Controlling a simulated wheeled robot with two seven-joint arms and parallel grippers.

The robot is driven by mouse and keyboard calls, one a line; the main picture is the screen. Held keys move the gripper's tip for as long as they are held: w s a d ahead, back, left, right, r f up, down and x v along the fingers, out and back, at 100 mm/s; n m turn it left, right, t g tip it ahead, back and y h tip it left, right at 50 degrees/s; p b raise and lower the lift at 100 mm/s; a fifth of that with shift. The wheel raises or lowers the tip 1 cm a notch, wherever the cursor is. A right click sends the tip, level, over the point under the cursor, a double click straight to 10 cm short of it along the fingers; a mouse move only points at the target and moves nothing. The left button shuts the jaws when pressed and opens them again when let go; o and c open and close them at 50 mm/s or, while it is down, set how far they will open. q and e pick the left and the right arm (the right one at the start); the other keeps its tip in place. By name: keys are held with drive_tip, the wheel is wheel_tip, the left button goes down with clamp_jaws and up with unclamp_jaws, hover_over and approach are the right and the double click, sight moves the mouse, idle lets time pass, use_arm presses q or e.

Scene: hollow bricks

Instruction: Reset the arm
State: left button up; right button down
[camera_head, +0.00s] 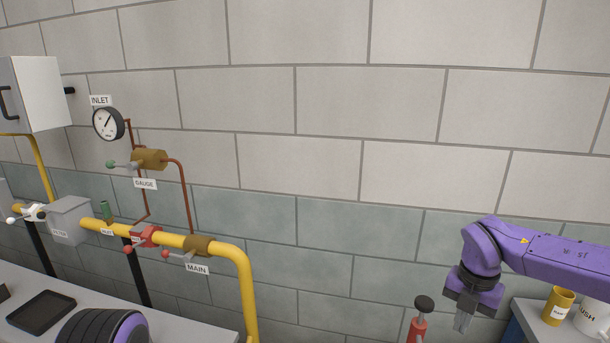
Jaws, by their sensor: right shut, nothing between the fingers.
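My right arm, purple, comes in from the right edge. Its dark right gripper (461,322) points down in front of the wall at the lower right. The gripper is shut with nothing between its fingers, and it touches nothing that I can make out. My left gripper is not in view.
A yellow pipe (243,275) with valves and a gauge (108,123) runs along the left wall. A black tray (41,311) lies on the grey bench. A yellow cup (558,304) stands at the right.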

drive_tip(key=s+f+n+t+h+b, duration=0.2)
drive_tip(key=f+n+t+h, duration=0.1)
drive_tip(key=f+n, duration=0.85)
drive_tip(key=s+f+n+t+h+b, duration=0.2)
drive_tip(key=s+f+n+t+h, duration=0.1)
drive_tip(key=f+n, duration=0.85)
drive_tip(key=s+a+f+n+g+y+b, duration=0.1)
drive_tip(key=s+f+n+b, duration=0.1)
drive_tip(key=s+f+n, duration=0.5)
drive_tip(key=s+f+n+g+y+b, duration=0.1)
drive_tip(key=s+f+n+b, duration=0.2)
drive_tip(key=s, duration=1.5)
wheel_tip(320, 180, down, 8)
drive_tip(key=n, duration=0.4)
drive_tip(key=shift+s+a+r+n+g+y, duration=0.2)
drive_tip(key=shift+a+r+n+g+y, duration=0.1)
drive_tip(key=shift+a+n+g, duration=0.1)
